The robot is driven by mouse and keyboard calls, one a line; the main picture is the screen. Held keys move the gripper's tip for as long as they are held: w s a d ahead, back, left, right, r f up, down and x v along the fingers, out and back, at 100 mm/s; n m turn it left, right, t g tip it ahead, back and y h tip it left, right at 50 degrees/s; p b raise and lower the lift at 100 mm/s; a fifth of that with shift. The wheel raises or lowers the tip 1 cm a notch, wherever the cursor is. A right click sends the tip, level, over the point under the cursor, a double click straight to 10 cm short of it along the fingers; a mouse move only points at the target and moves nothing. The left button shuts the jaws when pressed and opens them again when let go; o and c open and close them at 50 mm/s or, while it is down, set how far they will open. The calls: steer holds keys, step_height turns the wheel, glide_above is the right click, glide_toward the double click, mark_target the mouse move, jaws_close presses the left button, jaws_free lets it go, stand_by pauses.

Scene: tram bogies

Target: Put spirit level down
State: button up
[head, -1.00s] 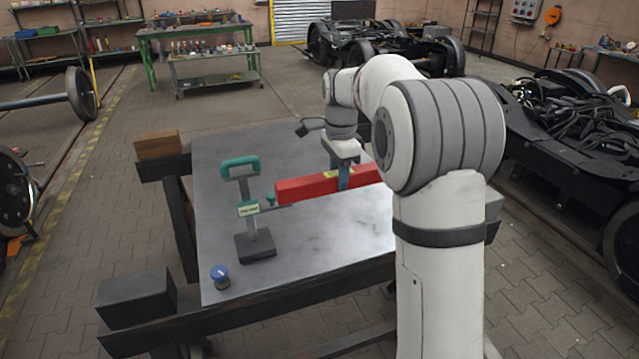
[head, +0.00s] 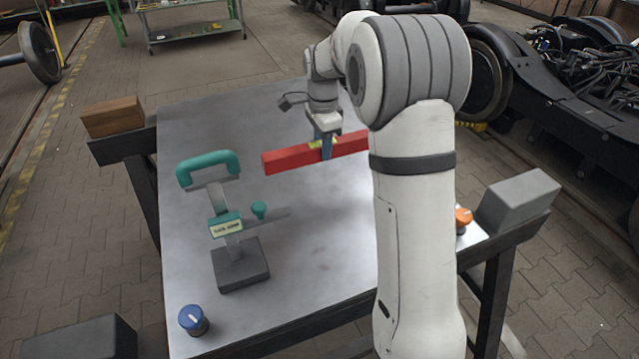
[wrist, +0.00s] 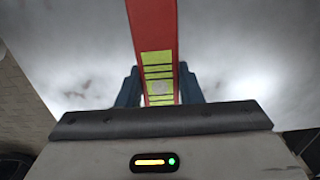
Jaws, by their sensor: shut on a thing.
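The red spirit level (head: 290,158) lies lengthwise across the picture in the head view, its right end hidden behind my arm. My gripper (head: 327,150) is shut on it around its yellow-green vial section. In the wrist view, the spirit level (wrist: 152,25) runs between the two blue fingers of my gripper (wrist: 160,90), which grip it from both sides. The level is over the grey metal table top (head: 320,220). I cannot tell whether its underside touches the surface.
A green-handled tool on a dark block (head: 240,265) stands on the table left of the level. A blue-topped knob (head: 193,320) is at the front left corner, and an orange one (head: 463,218) at the right edge. The table's middle front is clear.

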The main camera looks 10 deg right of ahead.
step_height(320, 180, down, 5)
steer(key=shift+d+r, duration=0.1)
steer(key=shift+f, duration=2.4)
steer(key=shift+b, duration=0.3)
steer(key=shift+f, duration=0.45)
steer(key=o, duration=1.2)
steer(key=shift+c, duration=0.2)
